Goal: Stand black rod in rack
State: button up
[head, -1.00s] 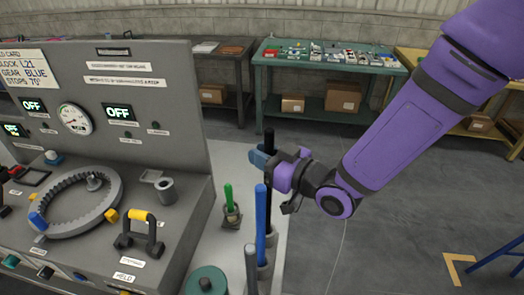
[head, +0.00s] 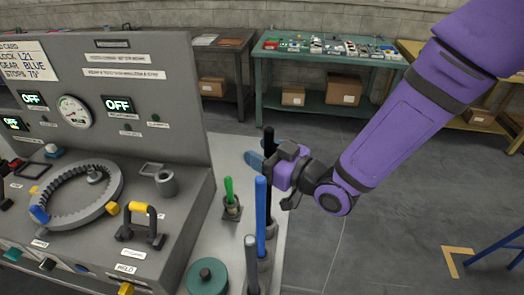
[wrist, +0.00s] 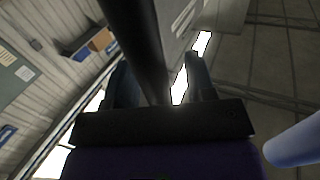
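The black rod (head: 269,141) stands upright behind the blue rod (head: 261,215) in the head view. Its lower end goes down to a grey holder (head: 272,229) of the rack, partly hidden by the blue rod. My gripper (head: 262,153) is at the rod's upper part with its fingers spread on either side of it. In the wrist view the black rod (wrist: 148,45) runs between the fingers (wrist: 160,85), with a bright gap between it and the right finger. Whether the left finger touches it I cannot tell.
A grey rod (head: 251,262) stands in front, and a green rod (head: 229,190) in a square holder to the left. A teal round part (head: 207,276) lies on the pale surface. The grey console (head: 165,90) rises at left. Open floor (head: 380,225) lies to the right.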

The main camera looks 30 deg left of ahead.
jog(key=shift+d, duration=0.1)
jog(key=s+d, duration=0.1)
jog(key=d, duration=0.9)
jog(key=shift+s+d, duration=0.25)
jog(key=shift+s, duration=0.15)
jog(key=shift+w, duration=0.1)
